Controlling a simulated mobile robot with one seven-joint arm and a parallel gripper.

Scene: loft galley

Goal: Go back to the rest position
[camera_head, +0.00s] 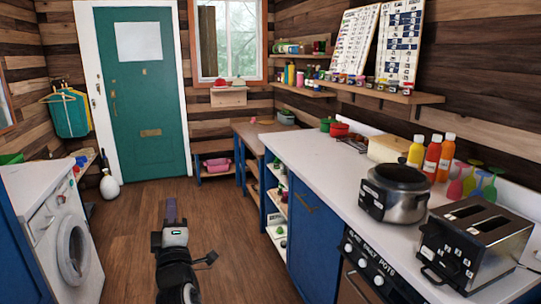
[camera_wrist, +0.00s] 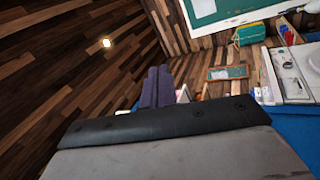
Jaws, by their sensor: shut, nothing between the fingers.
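My gripper (camera_head: 171,211) is in the lower middle of the head view, held out over the open wooden floor with its dark fingers pointing away from me. The fingers are together and empty. In the wrist view my gripper's fingers (camera_wrist: 157,88) also show side by side, with nothing between them. My gripper touches nothing that I can see.
A white counter (camera_head: 312,165) with a toaster (camera_head: 478,245), a pot (camera_head: 394,192) and several bottles runs along the right. A washing machine (camera_head: 67,240) stands at the left. The floor (camera_head: 140,215) between them is clear up to the green door (camera_head: 143,95).

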